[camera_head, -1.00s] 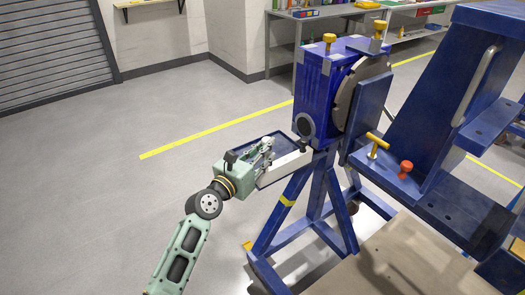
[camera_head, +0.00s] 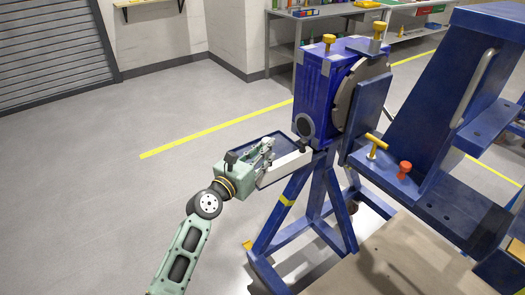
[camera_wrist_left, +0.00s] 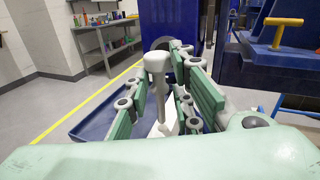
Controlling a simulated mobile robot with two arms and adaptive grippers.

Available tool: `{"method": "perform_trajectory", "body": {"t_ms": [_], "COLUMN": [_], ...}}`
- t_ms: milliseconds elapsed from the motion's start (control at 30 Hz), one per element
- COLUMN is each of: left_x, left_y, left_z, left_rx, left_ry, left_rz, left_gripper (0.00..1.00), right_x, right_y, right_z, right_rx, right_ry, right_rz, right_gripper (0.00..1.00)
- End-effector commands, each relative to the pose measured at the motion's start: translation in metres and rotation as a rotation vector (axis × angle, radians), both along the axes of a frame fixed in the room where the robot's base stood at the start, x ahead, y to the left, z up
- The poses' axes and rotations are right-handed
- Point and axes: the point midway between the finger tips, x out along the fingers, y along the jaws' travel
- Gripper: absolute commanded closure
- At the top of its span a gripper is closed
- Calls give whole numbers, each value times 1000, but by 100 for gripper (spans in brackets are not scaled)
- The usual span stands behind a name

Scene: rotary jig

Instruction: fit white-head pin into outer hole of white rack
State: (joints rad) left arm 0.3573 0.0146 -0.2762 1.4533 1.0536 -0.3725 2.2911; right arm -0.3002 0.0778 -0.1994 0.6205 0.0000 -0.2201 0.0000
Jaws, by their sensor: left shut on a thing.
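The white-head pin (camera_wrist_left: 157,62) stands roughly upright between the green finger pads of my left gripper (camera_wrist_left: 163,105) in the left wrist view. Its pale head is above the fingers and its shank runs down between them. In the head view my left gripper (camera_head: 264,150) is over the blue tray beside the white rack, and the pin is too small to make out clearly. The white rack (camera_head: 286,168) is a long pale bar along the tray's near side. Its holes and the pin's lower tip are hidden, so I cannot tell whether the tip is in a hole. My right gripper is not in view.
The blue tray (camera_wrist_left: 93,125) is fixed beside the blue rotary jig (camera_head: 310,95). A dark knob (camera_head: 304,146) is at the rack's far end. The jig's bench (camera_head: 440,205) carries a yellow T-handle (camera_head: 376,144) and a red knob (camera_head: 404,168). Floor at left is clear.

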Motion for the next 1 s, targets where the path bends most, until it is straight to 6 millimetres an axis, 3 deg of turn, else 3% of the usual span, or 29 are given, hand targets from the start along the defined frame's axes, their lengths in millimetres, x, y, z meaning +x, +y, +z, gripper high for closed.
{"method": "perform_trajectory", "body": {"t_ms": [1000], "left_x": [0], "left_y": [0], "left_z": [-7], "left_rx": [-6], "left_ry": [2], "left_rz": [-1], "left_gripper": [100], "right_x": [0], "right_y": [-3], "right_z": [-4], "right_rx": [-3], "right_ry": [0], "right_rz": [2], "right_gripper": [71]}}
